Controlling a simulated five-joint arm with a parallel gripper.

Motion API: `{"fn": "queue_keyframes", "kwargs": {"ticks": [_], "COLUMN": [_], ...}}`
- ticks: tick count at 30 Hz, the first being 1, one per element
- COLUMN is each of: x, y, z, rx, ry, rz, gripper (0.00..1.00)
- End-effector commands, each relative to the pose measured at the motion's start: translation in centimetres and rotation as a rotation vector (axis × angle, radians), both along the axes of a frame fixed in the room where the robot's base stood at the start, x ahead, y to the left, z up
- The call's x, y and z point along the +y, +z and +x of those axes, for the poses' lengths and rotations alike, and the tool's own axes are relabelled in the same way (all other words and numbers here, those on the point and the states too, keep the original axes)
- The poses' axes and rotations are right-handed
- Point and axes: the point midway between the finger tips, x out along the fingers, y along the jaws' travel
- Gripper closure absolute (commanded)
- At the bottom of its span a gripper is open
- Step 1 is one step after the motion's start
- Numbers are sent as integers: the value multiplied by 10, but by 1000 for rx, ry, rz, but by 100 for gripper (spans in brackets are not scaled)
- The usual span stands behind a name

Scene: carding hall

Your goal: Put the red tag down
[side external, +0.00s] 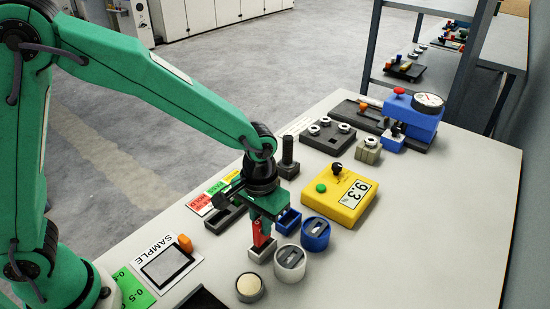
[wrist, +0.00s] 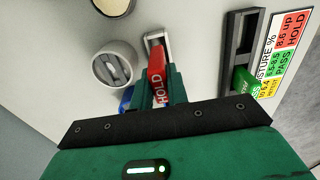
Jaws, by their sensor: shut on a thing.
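In the side external view the red tag (side external: 261,236) hangs upright below my gripper (side external: 263,222). Its lower end is at the small light grey holder (side external: 257,257). The holder's open slot (wrist: 154,38) shows just beyond the tag in the wrist view. I cannot tell how deep the tag's end sits in it. A green tag (wrist: 243,82) stands in the dark rack (wrist: 262,45).
A grey round pot (side external: 290,265) and a blue one (side external: 316,235) stand close right of the holder. A blue square holder (side external: 289,220) is behind. A yellow meter (side external: 340,197), round cream-topped pot (side external: 249,287) and SAMPLE card (side external: 165,265) are near. The table's right is clear.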

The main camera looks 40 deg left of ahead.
Motion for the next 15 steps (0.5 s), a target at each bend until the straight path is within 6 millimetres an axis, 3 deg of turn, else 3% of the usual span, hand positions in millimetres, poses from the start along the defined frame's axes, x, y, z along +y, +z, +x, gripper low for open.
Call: {"fn": "queue_keyframes", "kwargs": {"ticks": [5, 15], "x": [0, 0], "y": [-7, -39], "z": [-1, -1], "rx": [2, 1], "ry": [0, 0], "rz": [1, 1], "gripper": [100, 100]}}
